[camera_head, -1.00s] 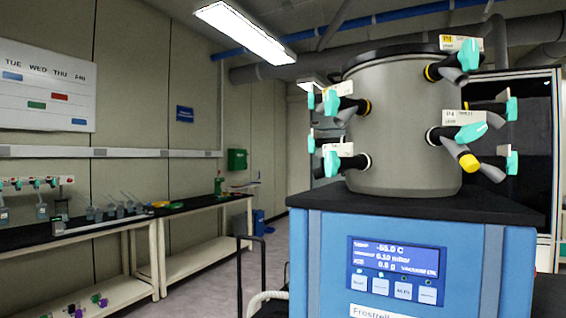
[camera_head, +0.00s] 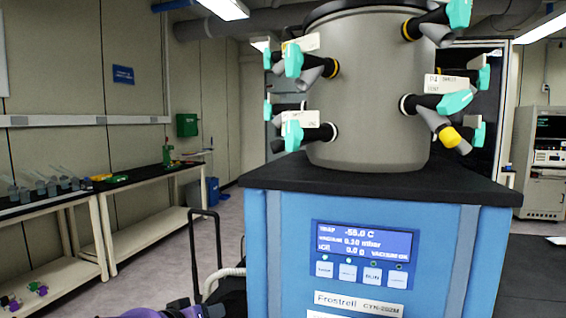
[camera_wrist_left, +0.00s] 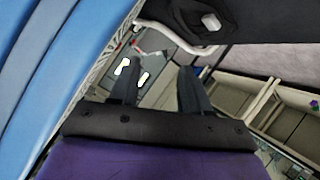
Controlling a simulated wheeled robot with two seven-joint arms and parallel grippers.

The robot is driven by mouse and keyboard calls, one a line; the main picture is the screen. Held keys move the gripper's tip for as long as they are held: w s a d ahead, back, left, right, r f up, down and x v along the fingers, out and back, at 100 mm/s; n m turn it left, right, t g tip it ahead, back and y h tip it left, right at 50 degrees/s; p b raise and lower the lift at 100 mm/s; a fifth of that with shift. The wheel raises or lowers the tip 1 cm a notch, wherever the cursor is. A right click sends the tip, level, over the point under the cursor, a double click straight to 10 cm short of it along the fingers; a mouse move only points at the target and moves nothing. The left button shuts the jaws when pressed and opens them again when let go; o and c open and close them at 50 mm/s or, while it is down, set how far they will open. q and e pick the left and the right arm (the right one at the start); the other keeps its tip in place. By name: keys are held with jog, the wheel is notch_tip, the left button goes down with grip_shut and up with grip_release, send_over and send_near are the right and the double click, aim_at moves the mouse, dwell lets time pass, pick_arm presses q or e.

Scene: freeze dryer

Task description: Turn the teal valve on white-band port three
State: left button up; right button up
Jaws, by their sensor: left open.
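A grey drum (camera_head: 368,95) carries several ports with teal valves. The lower-left port has a pale band, a white tag and a teal valve (camera_head: 293,135). The lower-right port, tagged P4, has a white band and a teal valve (camera_head: 455,102). The upper-left teal valve (camera_head: 293,60) and upper-right teal valve (camera_head: 459,13) sit on yellow-banded ports. Other teal valves show partly behind; no tag reading three is legible. My left gripper (camera_wrist_left: 159,68) is open and empty, away from the valves. Purple parts of my left arm show at the bottom of the head view. My right gripper is not visible.
The drum stands on a blue freeze dryer (camera_head: 375,215) with a black top and a lit display (camera_head: 362,242). A black trolley handle (camera_head: 205,235) and pale hose stand at its left. Benches line the left wall. A rack (camera_head: 545,160) stands at right.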

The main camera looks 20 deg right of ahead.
pick_arm(q)
jog(key=s+d+r+m+h, duration=0.1)
jog(key=d+r+m+h, duration=0.15)
jog(key=r, duration=0.85)
jog(key=s+d+r+m+h, duration=0.1)
jog(key=d+r+m+h, duration=0.15)
jog(key=r, duration=0.95)
jog(key=m+g+h+p, duration=0.1)
jog(key=m+g+h, duration=0.1)
jog(key=m+h, duration=0.35)
send_near(289, 133)
jog(key=shift+m+y, duration=0.75)
jog(key=p+x, duration=0.1)
jog(key=x, duration=0.1)
jog(key=r+p+x, duration=0.1)
jog(key=p+x, duration=0.1)
jog(key=x, duration=0.1)
jog(key=p+x, duration=0.1)
jog(key=x, duration=0.2)
jog(key=shift+s+d+r+p, duration=0.15)
jog(key=shift+r+p, duration=0.1)
jog(key=shift+p, duration=0.05)
jog(key=shift+d+f, duration=0.15)
grip_shut()
